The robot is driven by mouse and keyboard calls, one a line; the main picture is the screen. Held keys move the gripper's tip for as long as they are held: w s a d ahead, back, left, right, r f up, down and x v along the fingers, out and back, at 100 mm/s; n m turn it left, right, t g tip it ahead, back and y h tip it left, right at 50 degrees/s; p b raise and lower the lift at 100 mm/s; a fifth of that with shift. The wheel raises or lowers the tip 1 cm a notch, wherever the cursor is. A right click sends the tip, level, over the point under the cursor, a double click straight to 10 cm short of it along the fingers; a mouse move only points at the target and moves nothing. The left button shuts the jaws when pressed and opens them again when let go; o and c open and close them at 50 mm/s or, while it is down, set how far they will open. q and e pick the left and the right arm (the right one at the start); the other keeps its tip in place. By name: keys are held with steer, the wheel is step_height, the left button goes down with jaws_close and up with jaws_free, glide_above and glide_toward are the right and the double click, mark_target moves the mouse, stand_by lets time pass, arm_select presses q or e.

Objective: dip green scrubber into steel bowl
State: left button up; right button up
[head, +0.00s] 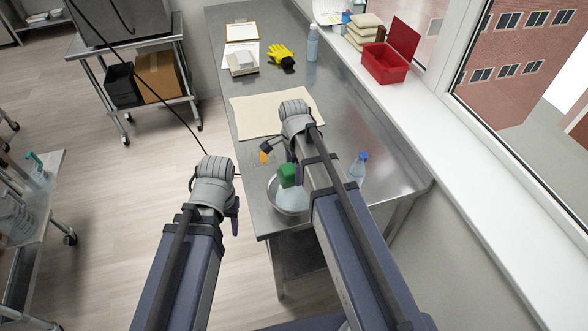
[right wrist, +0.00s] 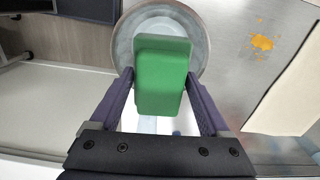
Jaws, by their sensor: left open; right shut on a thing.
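The green scrubber (head: 288,174) is held in my right gripper, and it also shows between the fingers in the right wrist view (right wrist: 160,75). My right gripper (right wrist: 159,76) is shut on it. The steel bowl (head: 273,193) stands near the front end of the steel table, partly hidden by my right arm. The bowl (right wrist: 205,62) lies behind the scrubber in the right wrist view; I cannot tell whether they touch. A pale bluish content shows in the bowl. My left gripper (head: 234,216) is open and empty, off the table's left edge.
A clear bottle (head: 357,169) with a blue cap stands right of the bowl. An orange stain (right wrist: 262,42) is on the table near a beige cloth (head: 262,115). Yellow gloves (head: 281,55) and another bottle (head: 312,43) are further back. A red box (head: 385,67) sits on the sill.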

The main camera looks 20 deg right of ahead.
steer(key=shift+f+b, duration=5.9)
steer(key=shift+f, duration=0.25)
steer(key=shift+s+f, duration=0.1)
steer(key=shift+f, duration=0.05)
steer(key=shift+c, duration=1.2)
jaws_close()
